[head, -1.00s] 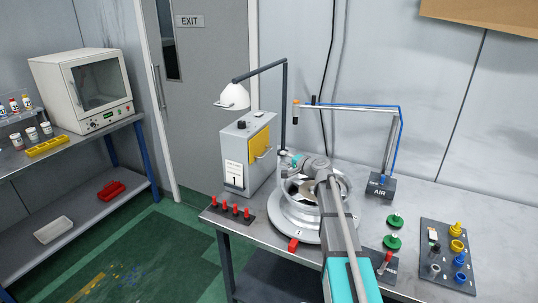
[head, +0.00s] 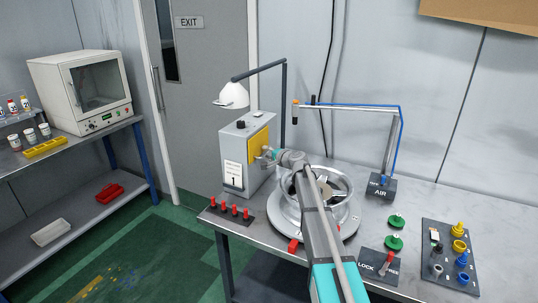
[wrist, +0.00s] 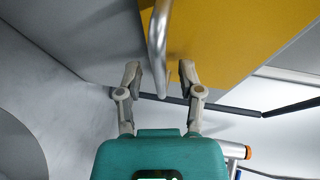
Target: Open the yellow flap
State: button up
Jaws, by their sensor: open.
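The yellow flap (head: 258,143) is on the right side of the grey box (head: 235,155) and looks shut against it. In the wrist view the flap (wrist: 240,45) fills the upper right, with a curved metal handle (wrist: 158,40) in front of it. My gripper (head: 270,153) is right by the flap in the head view. In the wrist view my gripper (wrist: 160,74) is open, its two fingers on either side of the handle, with gaps showing on both sides. In the head view my gripper hides the handle.
A round metal wheel fixture (head: 345,210) stands under my arm. Red pegs (head: 234,210) line the table's front left edge. The AIR stand (head: 382,187) is to the right.

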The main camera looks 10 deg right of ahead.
grip_shut()
dwell(0.3)
jog(key=shift+s+d+r, duration=0.15)
jog(key=shift+d, duration=0.15)
jog(key=shift+d+h+p, duration=0.1)
jog(key=shift+h+p, duration=0.2)
jog(key=shift+p, duration=0.05)
